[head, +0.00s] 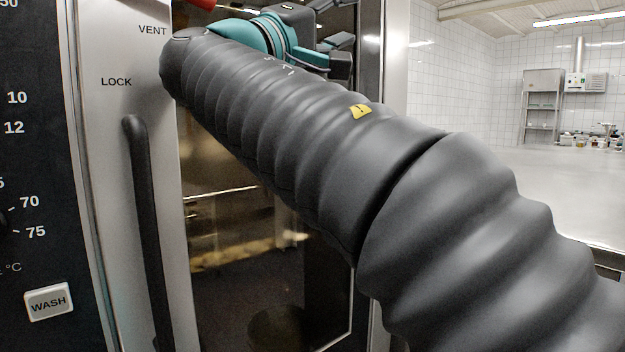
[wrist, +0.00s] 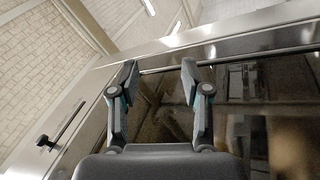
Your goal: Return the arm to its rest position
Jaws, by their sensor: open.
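My gripper (wrist: 158,76) is open in the wrist view, its two fingers apart with nothing between them. In the head view my arm, in a dark ribbed sleeve, crosses from the lower right to the upper left. The teal and dark gripper shows only partly behind it near the top. The gripper is in front of the glass door of a large oven (head: 220,240). Any gap between the fingers and the glass is hard to judge.
A long dark door handle (head: 147,230) runs down the steel frame, left of my arm; it also shows in the wrist view (wrist: 68,122). The control panel with a WASH button (head: 49,301) is at far left. A steel shelf (head: 543,102) stands far off at the right.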

